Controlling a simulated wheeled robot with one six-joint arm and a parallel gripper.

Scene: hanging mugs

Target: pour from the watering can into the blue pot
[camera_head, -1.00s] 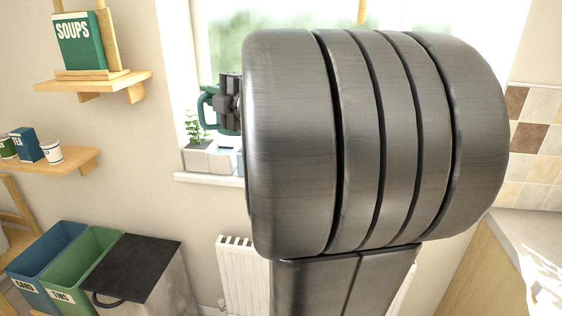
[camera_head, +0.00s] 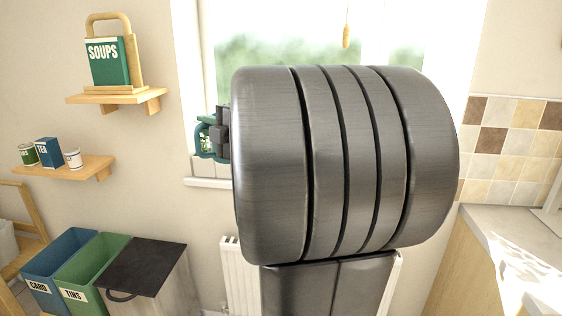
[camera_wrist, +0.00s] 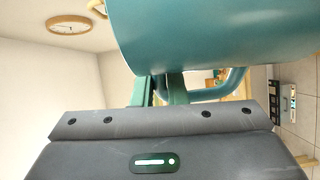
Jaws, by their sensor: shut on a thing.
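The teal watering can (camera_wrist: 215,35) fills the top of the wrist view, with a curved teal part of it (camera_wrist: 225,88) below its body. In the head view only a small teal part of the can (camera_head: 203,140) shows, at the left of my large grey arm link. My gripper (camera_head: 222,131) is dark and beside it, partly hidden by that link. It is shut on the can, which is held up in front of the window. The can's tilt and spout cannot be made out. I cannot pick out the blue pot; my arm covers most of the sill.
The windowsill (camera_head: 205,183) shows left of my arm, with a radiator (camera_head: 235,270) below. Shelves (camera_head: 120,97) hang on the left wall. Bins (camera_head: 95,262) stand at lower left. A counter (camera_head: 510,235) is at right. A clock (camera_wrist: 69,25) shows in the wrist view.

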